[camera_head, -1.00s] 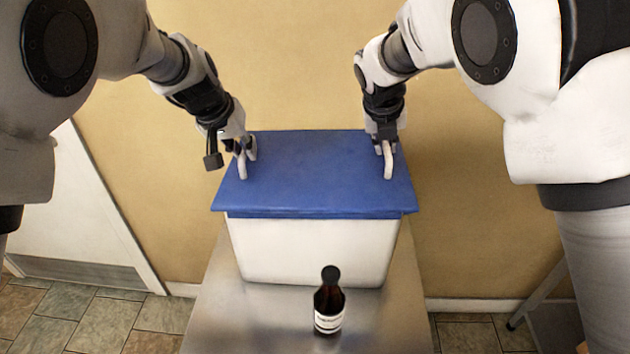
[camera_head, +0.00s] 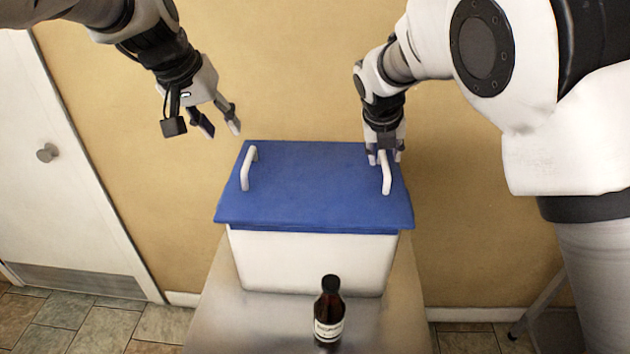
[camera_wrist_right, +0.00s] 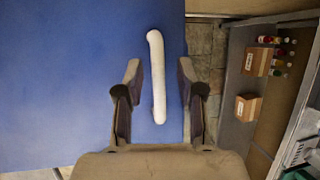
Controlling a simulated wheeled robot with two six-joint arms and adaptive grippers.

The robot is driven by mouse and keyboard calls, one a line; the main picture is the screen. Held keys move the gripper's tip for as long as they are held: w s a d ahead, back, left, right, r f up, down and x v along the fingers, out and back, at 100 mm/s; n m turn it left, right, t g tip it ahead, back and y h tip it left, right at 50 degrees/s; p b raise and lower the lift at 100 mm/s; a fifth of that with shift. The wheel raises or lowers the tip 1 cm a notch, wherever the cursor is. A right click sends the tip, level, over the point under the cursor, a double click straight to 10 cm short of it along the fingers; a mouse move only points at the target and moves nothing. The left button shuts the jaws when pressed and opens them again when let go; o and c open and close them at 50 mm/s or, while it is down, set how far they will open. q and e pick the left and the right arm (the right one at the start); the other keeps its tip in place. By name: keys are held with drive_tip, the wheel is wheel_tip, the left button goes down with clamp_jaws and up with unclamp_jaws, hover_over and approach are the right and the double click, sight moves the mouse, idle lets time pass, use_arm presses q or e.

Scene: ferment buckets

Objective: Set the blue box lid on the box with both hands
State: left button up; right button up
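The blue lid (camera_head: 315,190) lies on top of the white box (camera_head: 310,262), covering its opening, with its edge overhanging the walls. Its left white handle (camera_head: 248,168) is free. My left gripper (camera_head: 219,128) is open and empty, raised above and to the left of that handle. My right gripper (camera_head: 385,158) is at the lid's right handle (camera_head: 387,178). In the right wrist view the handle (camera_wrist_right: 157,80) stands between the two spread fingers of the right gripper (camera_wrist_right: 160,85), with gaps on both sides.
The box stands on a steel table (camera_head: 225,315). A dark brown bottle (camera_head: 329,312) with a white label stands in front of it. A tan wall is behind, with a white door (camera_head: 60,170) at left. In the right wrist view a shelf (camera_wrist_right: 240,95) holds small items.

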drive_tip(key=shift+r, duration=0.35)
drive_tip(key=v, duration=1.1)
drive_tip(key=shift+s, duration=0.2)
drive_tip(key=shift+a, duration=0.15)
